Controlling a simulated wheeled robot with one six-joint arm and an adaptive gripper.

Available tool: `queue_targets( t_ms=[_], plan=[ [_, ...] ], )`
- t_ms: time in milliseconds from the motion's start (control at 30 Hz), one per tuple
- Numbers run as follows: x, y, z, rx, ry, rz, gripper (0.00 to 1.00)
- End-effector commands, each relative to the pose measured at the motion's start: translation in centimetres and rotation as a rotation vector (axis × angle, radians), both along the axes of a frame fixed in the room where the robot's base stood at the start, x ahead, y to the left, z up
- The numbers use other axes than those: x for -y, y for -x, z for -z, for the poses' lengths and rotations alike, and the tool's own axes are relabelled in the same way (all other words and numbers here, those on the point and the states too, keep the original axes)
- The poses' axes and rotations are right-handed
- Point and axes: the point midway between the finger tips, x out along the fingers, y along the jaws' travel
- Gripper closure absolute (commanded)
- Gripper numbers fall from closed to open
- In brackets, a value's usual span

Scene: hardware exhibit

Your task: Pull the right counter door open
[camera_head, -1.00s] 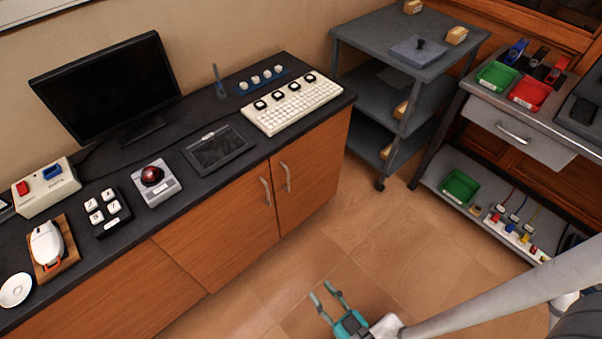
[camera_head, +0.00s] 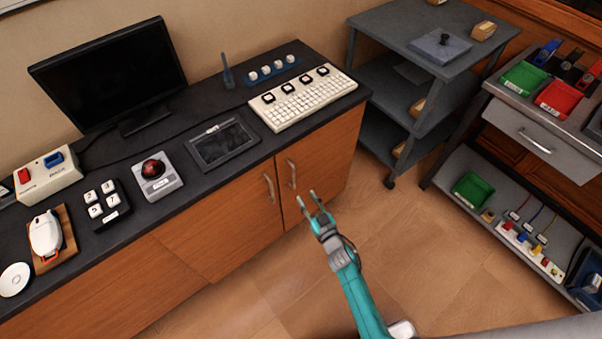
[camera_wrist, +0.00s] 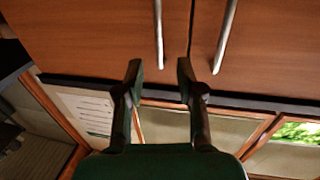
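The right counter door (camera_head: 328,158) is a brown wood panel, closed, with an upright silver bar handle (camera_head: 292,174). The closed left door (camera_head: 235,213) and its handle (camera_head: 269,190) are beside it. My gripper (camera_head: 307,197) is open and empty, its two fingertips in front of the right door, just below and right of its handle in the head view. In the wrist view, which seems upside down, my gripper (camera_wrist: 159,68) has its fingers apart. The right door's handle (camera_wrist: 158,35) appears ahead, lined up with the gap and not between the fingers.
The dark countertop (camera_head: 240,170) above carries a monitor (camera_head: 110,75), a keyboard (camera_head: 305,98) and other devices. A grey shelf cart (camera_head: 415,80) stands right of the counter. A workbench (camera_head: 530,130) is at far right. The floor (camera_head: 430,245) before the doors is clear.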

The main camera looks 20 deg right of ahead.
Motion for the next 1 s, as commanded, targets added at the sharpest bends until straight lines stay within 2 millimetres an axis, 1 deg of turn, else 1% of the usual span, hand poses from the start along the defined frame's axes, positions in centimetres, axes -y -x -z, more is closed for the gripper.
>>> queue_targets(
  t_ms=[167,500,633,800,1000],
  plan=[
    [-0.1,-1.5,0.0,0.002,-0.002,-0.001,0.63],
    [-0.8,-7.0,-0.1,0.001,-0.002,-0.001,0.63],
    [-1.0,-8.8,-0.1,0.001,-0.002,0.0,0.63],
    [-1.2,-10.2,-0.1,0.001,-0.001,0.0,0.63],
    [-1.3,-10.8,0.0,0.0,-0.001,0.0,0.63]
  ],
)
